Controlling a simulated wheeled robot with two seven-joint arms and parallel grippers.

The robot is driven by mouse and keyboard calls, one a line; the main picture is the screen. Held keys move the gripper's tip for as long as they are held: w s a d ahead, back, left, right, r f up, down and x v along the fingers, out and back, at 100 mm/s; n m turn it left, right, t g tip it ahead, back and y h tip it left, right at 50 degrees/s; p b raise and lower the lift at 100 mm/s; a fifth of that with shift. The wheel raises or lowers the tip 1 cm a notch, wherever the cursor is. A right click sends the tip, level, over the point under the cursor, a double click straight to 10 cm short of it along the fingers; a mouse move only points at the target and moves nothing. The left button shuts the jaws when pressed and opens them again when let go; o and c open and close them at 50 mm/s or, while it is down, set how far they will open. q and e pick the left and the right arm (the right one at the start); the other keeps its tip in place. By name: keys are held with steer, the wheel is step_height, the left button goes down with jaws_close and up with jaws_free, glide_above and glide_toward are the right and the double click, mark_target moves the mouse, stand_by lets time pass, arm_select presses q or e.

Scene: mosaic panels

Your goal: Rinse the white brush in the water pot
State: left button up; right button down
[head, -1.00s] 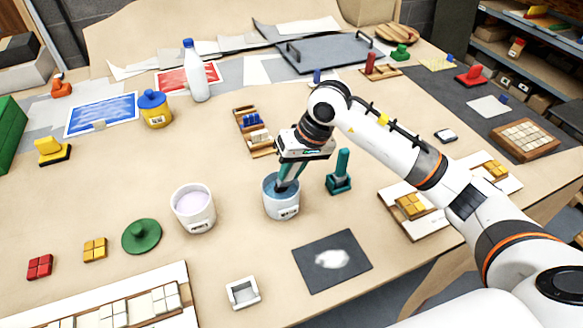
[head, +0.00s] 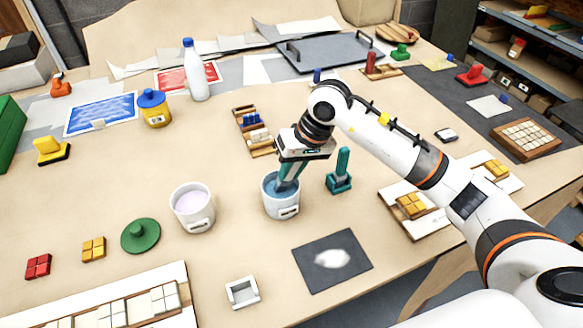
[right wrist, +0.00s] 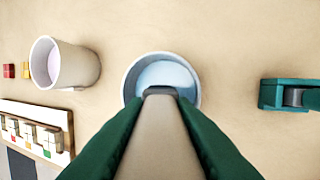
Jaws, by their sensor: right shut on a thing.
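The water pot (head: 281,207) is a white cup with a label and blue water, standing on the table's front middle. My right gripper (head: 287,176) points down into its mouth. In the right wrist view, the green fingers are shut on the pale handle of the white brush (right wrist: 160,135). Its dark end (right wrist: 160,91) overlaps the blue water (right wrist: 168,74). The brush's bristles are hidden, and I cannot tell how deep they are. In the head view the brush is mostly hidden by the fingers. My left gripper is out of view.
A second white pot (head: 193,212) with pale lilac contents stands to the left. A teal upright stand (head: 340,180) is close on the right. A dark mat (head: 312,275) with a white smear and a small white tray (head: 243,291) lie in front.

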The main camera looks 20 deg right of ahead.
steer(key=shift+s+f+b, duration=0.15)
steer(key=shift+f+b, duration=0.05)
steer(key=shift+b, duration=0.25)
stand_by(1.5)
steer(key=shift+r, duration=0.1)
step_height(320, 180, up, 2)
steer(key=shift+p, duration=0.4)
steer(key=shift+r+p, duration=0.7)
steer(key=shift+r, duration=1.85)
